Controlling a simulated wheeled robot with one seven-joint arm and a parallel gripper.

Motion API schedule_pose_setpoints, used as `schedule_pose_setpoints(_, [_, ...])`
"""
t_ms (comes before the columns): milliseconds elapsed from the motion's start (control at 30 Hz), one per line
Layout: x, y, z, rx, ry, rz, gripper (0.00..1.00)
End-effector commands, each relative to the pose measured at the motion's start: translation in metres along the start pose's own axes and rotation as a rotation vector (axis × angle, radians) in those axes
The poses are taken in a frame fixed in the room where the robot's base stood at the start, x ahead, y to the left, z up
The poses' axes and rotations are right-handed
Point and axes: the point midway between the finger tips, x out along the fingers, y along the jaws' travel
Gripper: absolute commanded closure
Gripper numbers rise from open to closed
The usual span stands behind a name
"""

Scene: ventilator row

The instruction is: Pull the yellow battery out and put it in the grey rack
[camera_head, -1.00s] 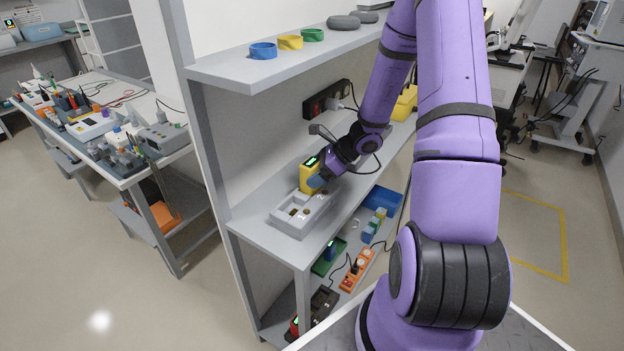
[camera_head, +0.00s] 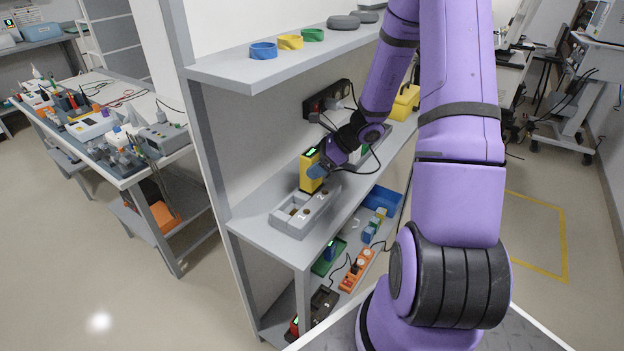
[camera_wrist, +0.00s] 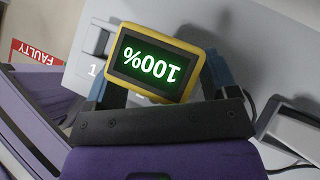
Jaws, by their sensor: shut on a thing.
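The yellow battery (camera_head: 307,183) is upright between the fingers of my gripper (camera_head: 317,173), at the far end of the grey rack (camera_head: 290,222) on the middle shelf. In the wrist view the battery (camera_wrist: 190,45) shows a green, upside-down "100%" on its dark screen. My gripper (camera_wrist: 157,85) is shut on it, with one finger on each side.
A red "FAULTY" label (camera_wrist: 38,60) shows at left in the wrist view. A black socket strip (camera_head: 325,98) is on the wall behind. A blue bin (camera_head: 383,198) and an orange power strip (camera_head: 358,270) are on the lower shelf. The upper shelf (camera_head: 230,70) overhangs.

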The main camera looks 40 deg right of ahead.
Motion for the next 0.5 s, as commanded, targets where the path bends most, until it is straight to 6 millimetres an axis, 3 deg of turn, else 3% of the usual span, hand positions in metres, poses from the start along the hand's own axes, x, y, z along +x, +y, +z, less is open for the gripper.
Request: schedule_pose_setpoints(500, [-0.011, 0.000, 0.012, 0.000, 0.000, -0.001, 0.76])
